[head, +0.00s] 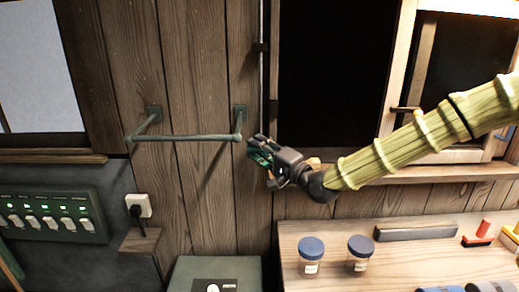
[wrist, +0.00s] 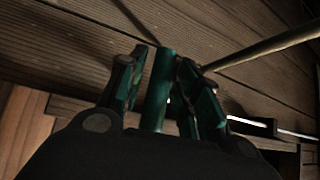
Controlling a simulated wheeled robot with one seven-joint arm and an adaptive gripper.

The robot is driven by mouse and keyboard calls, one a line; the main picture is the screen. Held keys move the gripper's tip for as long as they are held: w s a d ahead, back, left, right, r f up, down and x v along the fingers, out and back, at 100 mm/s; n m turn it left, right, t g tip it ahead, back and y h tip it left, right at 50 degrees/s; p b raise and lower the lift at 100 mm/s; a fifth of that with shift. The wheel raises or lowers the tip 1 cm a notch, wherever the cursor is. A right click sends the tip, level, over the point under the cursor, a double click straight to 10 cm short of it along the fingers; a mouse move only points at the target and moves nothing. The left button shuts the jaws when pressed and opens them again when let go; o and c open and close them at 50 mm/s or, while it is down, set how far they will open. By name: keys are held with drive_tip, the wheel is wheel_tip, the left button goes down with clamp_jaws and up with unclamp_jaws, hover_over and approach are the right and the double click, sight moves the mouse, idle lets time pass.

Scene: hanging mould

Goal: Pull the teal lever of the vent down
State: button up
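In the wrist view a round teal bar (wrist: 159,82), which looks like the lever, stands between the two fingers of my gripper (wrist: 163,85). Narrow gaps show beside the bar, so the fingers look open around it, not closed on it. Its lower end is hidden by the gripper body. In the head view my gripper (head: 256,150) is in front of the plank wall, close to the right end of a grey-green rail (head: 185,138). Teal parts show at its fingertips, but I cannot tell lever from finger pads there. The vent itself is not clearly visible.
A dark window opening (head: 330,70) is behind and above my arm. Below, a wooden bench (head: 330,240) holds two blue-lidded jars (head: 311,257), a dark bar and a red-handled item. A switch panel (head: 50,212) and a plug (head: 138,206) are at left.

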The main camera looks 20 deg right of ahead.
clamp_jaws()
wheel_tip(320, 180, down, 5)
drive_tip(key=b, duration=0.3)
drive_tip(key=shift+r, duration=0.1)
drive_tip(key=shift+o, duration=2)
unclamp_jaws()
drive_tip(key=shift+s, duration=0.1)
drive_tip(key=v, duration=1.2)
